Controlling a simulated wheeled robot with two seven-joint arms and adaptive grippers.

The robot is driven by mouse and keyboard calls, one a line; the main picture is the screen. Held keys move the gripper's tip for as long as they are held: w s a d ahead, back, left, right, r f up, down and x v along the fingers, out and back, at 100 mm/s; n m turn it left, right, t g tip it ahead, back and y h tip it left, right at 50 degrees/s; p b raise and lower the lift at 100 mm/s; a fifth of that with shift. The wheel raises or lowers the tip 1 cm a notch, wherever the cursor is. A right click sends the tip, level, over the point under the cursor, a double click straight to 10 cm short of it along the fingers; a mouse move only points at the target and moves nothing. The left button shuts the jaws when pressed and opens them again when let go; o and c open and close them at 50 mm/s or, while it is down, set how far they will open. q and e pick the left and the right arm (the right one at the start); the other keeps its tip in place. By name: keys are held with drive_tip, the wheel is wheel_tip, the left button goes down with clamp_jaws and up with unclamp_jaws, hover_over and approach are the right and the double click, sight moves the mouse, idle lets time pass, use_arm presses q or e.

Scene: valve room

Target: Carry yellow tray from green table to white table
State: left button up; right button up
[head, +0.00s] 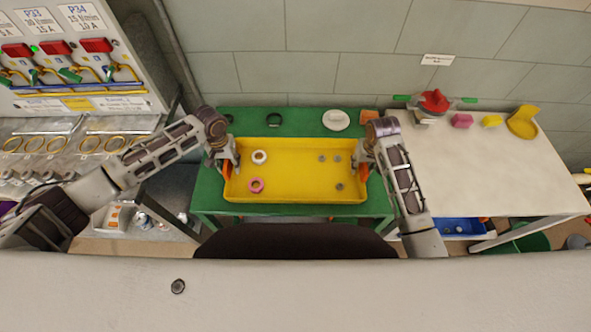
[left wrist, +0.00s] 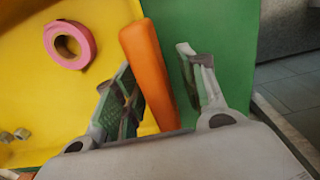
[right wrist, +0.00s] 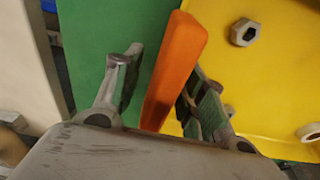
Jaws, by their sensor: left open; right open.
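The yellow tray (head: 295,190) lies on the green table (head: 350,209), with a white ring (head: 260,157), a pink ring (head: 256,185) and several grey nuts (head: 337,158) in it. My left gripper (head: 226,170) is open at the tray's left end; in the left wrist view its fingers (left wrist: 160,85) stand on either side of the orange handle (left wrist: 148,70). My right gripper (head: 366,168) is open at the right end; in the right wrist view its fingers (right wrist: 160,90) straddle the other orange handle (right wrist: 178,65). The white table (head: 480,175) stands to the right.
The white table's back edge holds a red valve (head: 434,101), a pink block (head: 462,120), a yellow block (head: 492,121) and a yellow scoop-like piece (head: 522,122). Its front and middle are clear. A white disc (head: 336,120) and a dark ring (head: 274,119) lie behind the tray. A valve panel (head: 75,60) stands at left.

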use_arm(q)
drive_tip(key=shift+f, duration=0.65)
use_arm(e)
drive_tip(key=shift+f, duration=0.6)
use_arm(q)
clamp_jaws()
use_arm(e)
clamp_jaws()
use_arm(q)
drive_tip(key=shift+r, duration=0.1)
